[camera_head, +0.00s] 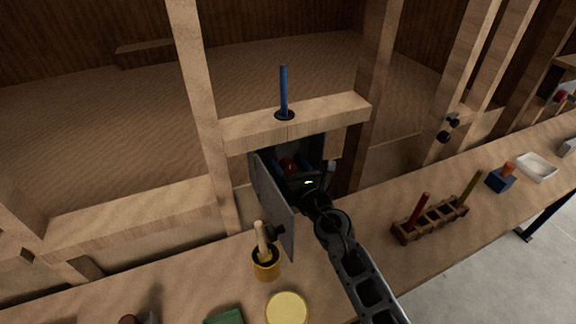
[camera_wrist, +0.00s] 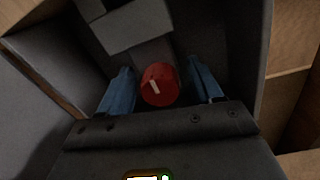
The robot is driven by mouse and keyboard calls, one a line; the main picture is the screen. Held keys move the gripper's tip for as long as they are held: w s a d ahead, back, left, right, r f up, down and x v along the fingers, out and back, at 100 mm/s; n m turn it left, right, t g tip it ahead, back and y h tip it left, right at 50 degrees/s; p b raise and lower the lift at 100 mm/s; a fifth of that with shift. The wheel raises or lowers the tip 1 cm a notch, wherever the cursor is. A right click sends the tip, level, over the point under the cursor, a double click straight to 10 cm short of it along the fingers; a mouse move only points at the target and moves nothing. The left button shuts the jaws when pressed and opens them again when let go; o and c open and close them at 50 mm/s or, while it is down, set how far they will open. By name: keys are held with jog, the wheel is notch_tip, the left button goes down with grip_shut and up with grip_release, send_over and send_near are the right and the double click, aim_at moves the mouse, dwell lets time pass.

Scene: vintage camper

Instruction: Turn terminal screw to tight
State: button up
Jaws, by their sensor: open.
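The terminal screw shows as a red round knob (camera_wrist: 159,86) with a pale slanted mark on its face, in the wrist view. It sits inside a dark open box (camera_head: 321,150) below the wooden crossbar, and a bit of red (camera_head: 289,165) shows there in the head view. My gripper (camera_wrist: 161,92) is open, with one blue finger on each side of the knob and a visible gap on both sides. A grey block (camera_wrist: 138,26) sits just behind the knob. My arm partly hides the box's inside in the head view.
The box's grey door (camera_head: 272,203) hangs open to the left of my gripper. A blue rod (camera_head: 284,90) stands on the crossbar above.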

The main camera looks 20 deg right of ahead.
jog(key=c, duration=1)
jog(key=m, duration=0.6)
jog(key=shift+c, duration=0.2)
jog(key=m, duration=0.6)
jog(key=shift+d+f+h, duration=0.1)
jog(key=shift+f+h, duration=0.05)
jog(key=shift+h, duration=0.15)
jog(key=m+b, duration=0.1)
jog(key=m, duration=0.6)
jog(key=shift+f+t, duration=0.1)
jog(key=shift+t, duration=0.2)
jog(key=m+b, duration=0.2)
jog(key=m, duration=0.3)
jog(key=shift+m+h, duration=0.3)
jog(key=shift+h, duration=0.1)
